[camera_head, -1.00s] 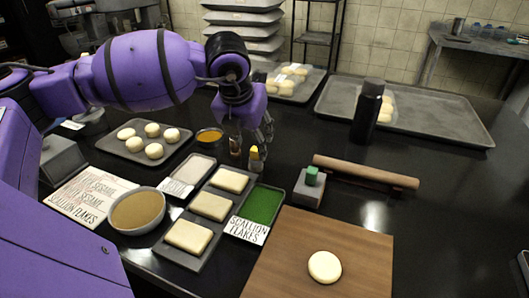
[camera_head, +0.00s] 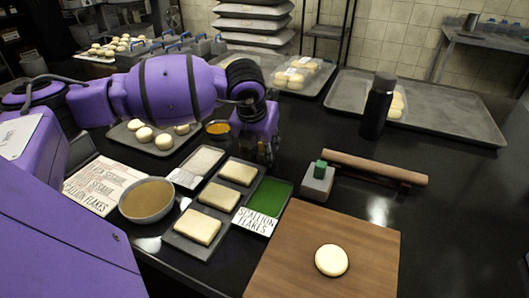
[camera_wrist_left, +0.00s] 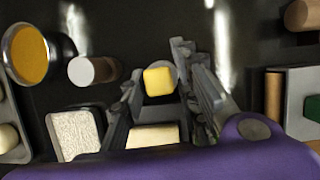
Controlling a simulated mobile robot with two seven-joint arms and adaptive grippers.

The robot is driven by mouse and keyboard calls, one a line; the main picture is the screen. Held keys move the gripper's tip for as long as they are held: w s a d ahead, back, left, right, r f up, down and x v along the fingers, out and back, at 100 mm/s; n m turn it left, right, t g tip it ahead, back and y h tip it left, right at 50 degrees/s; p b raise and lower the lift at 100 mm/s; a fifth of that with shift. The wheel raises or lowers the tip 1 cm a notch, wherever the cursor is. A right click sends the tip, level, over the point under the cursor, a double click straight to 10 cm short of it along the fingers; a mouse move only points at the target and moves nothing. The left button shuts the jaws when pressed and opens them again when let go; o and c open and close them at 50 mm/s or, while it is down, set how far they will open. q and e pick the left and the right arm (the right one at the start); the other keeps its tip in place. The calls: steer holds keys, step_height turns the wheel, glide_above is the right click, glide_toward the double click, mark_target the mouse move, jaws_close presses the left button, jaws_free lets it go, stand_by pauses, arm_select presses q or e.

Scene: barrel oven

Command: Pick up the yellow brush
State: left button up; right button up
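The yellow brush (camera_wrist_left: 158,82) stands upright on the black counter, seen from above in the left wrist view as a yellow block. It lies between the two fingers of my left gripper (camera_wrist_left: 160,80), which are open on either side of it. Narrow dark gaps seem to separate it from the fingers. In the head view my left gripper (camera_head: 265,148) points down beyond the trays of dough, and it hides most or all of the brush. My right gripper is in neither view.
A white-topped bottle (camera_wrist_left: 82,70) and a bowl of orange sauce (camera_wrist_left: 26,54) stand left of the gripper in the wrist view. A tray of green flakes (camera_head: 270,196) is close in front. A rolling pin (camera_head: 375,167) and black flask (camera_head: 378,106) are to the right.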

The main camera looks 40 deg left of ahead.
arm_select(q)
steer(key=shift+c, duration=1.7)
steer(key=shift+r, duration=0.15)
steer(key=shift+r, duration=0.3)
step_height(320, 180, up, 2)
steer(key=shift+r, duration=0.1)
steer(key=s+d+r+p, duration=0.5)
steer(key=s+r+p, duration=0.2)
steer(key=s+r, duration=0.3)
steer(key=s, duration=0.3)
steer(key=shift+p, duration=0.35)
steer(key=shift+s, duration=0.1)
